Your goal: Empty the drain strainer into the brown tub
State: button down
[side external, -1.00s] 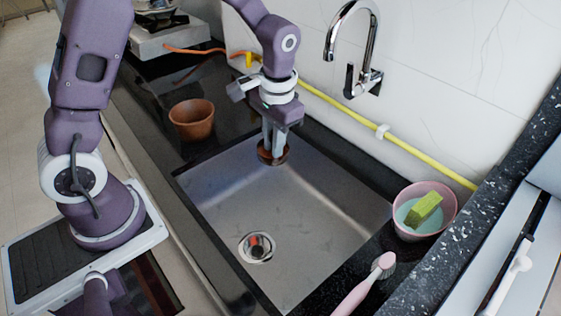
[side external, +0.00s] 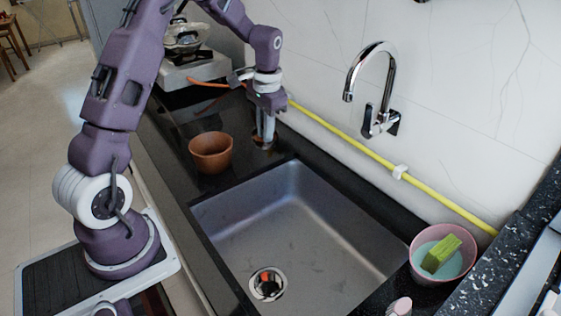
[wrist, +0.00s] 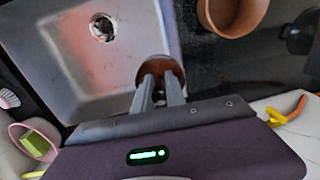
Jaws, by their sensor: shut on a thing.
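My gripper (side external: 263,140) is shut on the drain strainer (side external: 257,146), which is small, round and reddish-brown inside. It hangs over the dark counter just beyond the far end of the sink. In the wrist view the strainer (wrist: 174,71) shows between and beyond the fingertips (wrist: 160,83), partly hidden by them. What lies inside it is too small to tell. The brown tub (side external: 210,153), a round clay pot, stands upright on the counter to the left of my gripper, apart from it. It also shows at the top of the wrist view (wrist: 205,12).
The steel sink (side external: 310,235) has an open drain (side external: 267,285). A pink bowl (side external: 443,252) with a green sponge (side external: 440,254) stands at right. The faucet (side external: 372,90) and yellow pipe (side external: 430,185) run along the wall. A stove (side external: 190,65) is behind.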

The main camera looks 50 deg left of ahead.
jog(key=s+a, duration=0.3)
jog(key=a, duration=0.9)
jog(key=s+a+y, duration=0.1)
jog(key=s+a, duration=0.2)
jog(key=a, duration=1)
jog(key=shift+s+f, duration=0.15)
jog(key=shift+s, duration=0.2)
jog(key=shift+f+y, duration=0.1)
jog(key=shift+y, duration=0.2)
jog(key=shift+s+d+f+t+y, duration=0.1)
jog(key=shift+d+f+t+y, duration=0.15)
jog(key=shift+f+t+y, duration=0.5)
jog(key=shift+r+g, duration=0.15)
jog(key=shift+g, duration=0.1)
jog(key=shift+d+y, duration=0.15)
jog(key=shift+y, duration=0.7)
